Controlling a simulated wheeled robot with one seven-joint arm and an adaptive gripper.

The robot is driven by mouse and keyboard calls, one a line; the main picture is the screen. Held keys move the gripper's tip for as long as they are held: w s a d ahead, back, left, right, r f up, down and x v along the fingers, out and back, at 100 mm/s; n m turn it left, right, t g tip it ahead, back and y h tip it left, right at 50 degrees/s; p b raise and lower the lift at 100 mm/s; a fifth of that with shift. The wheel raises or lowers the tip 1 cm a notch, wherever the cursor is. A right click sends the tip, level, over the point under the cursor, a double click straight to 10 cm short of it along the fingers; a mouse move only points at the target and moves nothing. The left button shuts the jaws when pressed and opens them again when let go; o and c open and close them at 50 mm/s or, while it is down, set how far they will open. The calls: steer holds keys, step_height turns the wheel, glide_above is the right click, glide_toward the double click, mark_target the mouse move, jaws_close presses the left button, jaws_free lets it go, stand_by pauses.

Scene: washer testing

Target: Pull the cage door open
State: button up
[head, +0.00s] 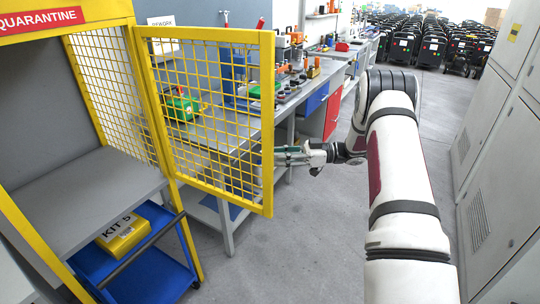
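The cage door (208,186) is a yellow frame with wire mesh. It stands swung out from the yellow quarantine cage (150,115), hinged on its left side, and the cage front is open. My gripper (281,155) is at the door's free right edge, around mid-height. Its fingers point left toward the edge bar, and the tips are partly hidden by it. I cannot tell whether they touch the bar or how far apart they are.
A grey shelf (75,195) is inside the cage, above a blue cart (150,270) with a yellow box (123,236). A workbench (290,100) with tools stands behind the door. Grey cabinets (505,170) line the right. The floor (290,255) before the door is clear.

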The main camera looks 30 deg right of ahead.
steer(key=v, duration=0.8)
steer(key=shift+d, duration=0.35)
steer(key=shift+s, duration=0.15)
